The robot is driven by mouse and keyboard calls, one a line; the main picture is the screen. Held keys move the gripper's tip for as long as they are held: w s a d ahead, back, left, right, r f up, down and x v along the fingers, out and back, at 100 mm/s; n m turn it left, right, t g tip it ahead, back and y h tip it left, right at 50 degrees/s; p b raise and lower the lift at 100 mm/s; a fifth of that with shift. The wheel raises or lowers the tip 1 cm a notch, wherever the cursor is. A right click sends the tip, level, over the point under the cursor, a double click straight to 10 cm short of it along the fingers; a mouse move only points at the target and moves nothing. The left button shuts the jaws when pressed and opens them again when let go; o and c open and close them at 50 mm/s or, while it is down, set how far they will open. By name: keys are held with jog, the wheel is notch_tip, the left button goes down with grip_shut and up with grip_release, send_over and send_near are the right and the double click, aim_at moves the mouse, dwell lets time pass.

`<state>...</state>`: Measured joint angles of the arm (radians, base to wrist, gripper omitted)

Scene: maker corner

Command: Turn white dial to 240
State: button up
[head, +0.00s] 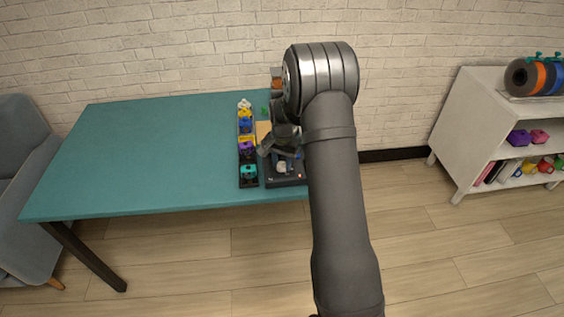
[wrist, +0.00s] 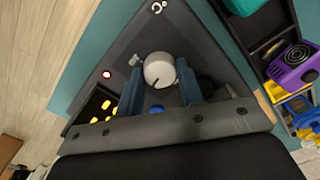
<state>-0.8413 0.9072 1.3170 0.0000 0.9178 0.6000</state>
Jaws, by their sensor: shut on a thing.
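The white dial (wrist: 158,70) is a round knob on a dark grey panel (wrist: 130,50), near the middle of the wrist view. My gripper (wrist: 160,84) has its two dark blue fingers on either side of the dial, shut on it. In the head view my gripper (head: 281,152) points down at the dark device (head: 290,180) near the right end of the teal table. A pale patch there seems to be the dial (head: 282,167). No number scale is readable, so I cannot tell the dial's setting.
A dark tray (head: 248,184) with several coloured pieces stands left of the device; a purple piece (wrist: 293,66) shows close by. The teal table (head: 150,150) is clear to the left.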

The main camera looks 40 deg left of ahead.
aim_at(282, 165)
jog(key=m, duration=1.1)
jog(key=shift+m, duration=1.8)
jog(key=o, duration=1)
jog(key=shift+r, duration=0.1)
notch_tip(282, 165, up, 17)
jog(key=shift+r, duration=0.2)
